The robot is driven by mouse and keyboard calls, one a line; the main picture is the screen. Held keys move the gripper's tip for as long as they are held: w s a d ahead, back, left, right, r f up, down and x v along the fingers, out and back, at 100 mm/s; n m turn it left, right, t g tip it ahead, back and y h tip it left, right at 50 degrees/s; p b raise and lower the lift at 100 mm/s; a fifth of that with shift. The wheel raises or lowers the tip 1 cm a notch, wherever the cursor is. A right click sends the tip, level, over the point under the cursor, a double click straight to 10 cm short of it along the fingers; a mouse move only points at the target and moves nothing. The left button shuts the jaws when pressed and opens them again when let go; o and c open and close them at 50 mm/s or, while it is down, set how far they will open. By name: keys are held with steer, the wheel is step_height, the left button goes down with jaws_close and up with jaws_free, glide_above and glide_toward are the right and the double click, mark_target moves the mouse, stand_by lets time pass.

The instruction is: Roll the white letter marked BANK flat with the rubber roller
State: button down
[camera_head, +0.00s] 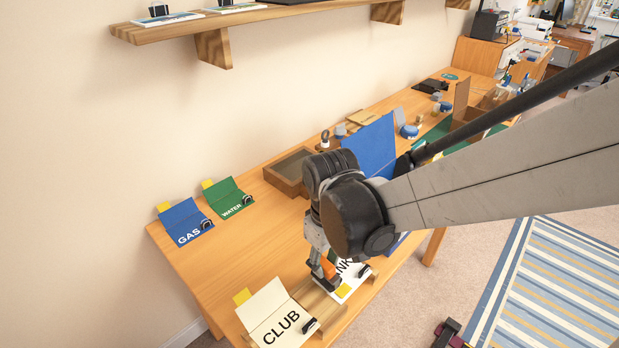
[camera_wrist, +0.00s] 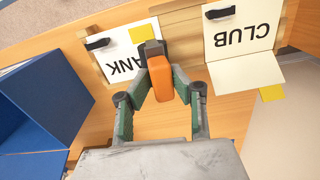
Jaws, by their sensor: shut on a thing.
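The white letter marked BANK (camera_wrist: 115,60) lies on a wooden board, with a black clip at one edge and a yellow tab; it also shows in the head view (camera_head: 350,272). My gripper (camera_wrist: 160,76) is shut on the orange handle of the rubber roller (camera_wrist: 161,82). The roller's dark head is over the letter's edge near the yellow tab and hides the letter B in the wrist view. I cannot tell whether it touches the paper. In the head view my gripper (camera_head: 326,274) is low beside the letter, and my arm partly hides it.
A white CLUB letter (camera_head: 275,315) with a clip lies beside it on the board. Blue GAS (camera_head: 186,220) and green WATER (camera_head: 228,197) letters lie at the back left. A wooden tray (camera_head: 289,172) and upright blue panel (camera_head: 368,146) stand behind. A shelf (camera_head: 230,25) hangs above.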

steer(key=shift+r+p, duration=3.05)
steer(key=shift+r, duration=1)
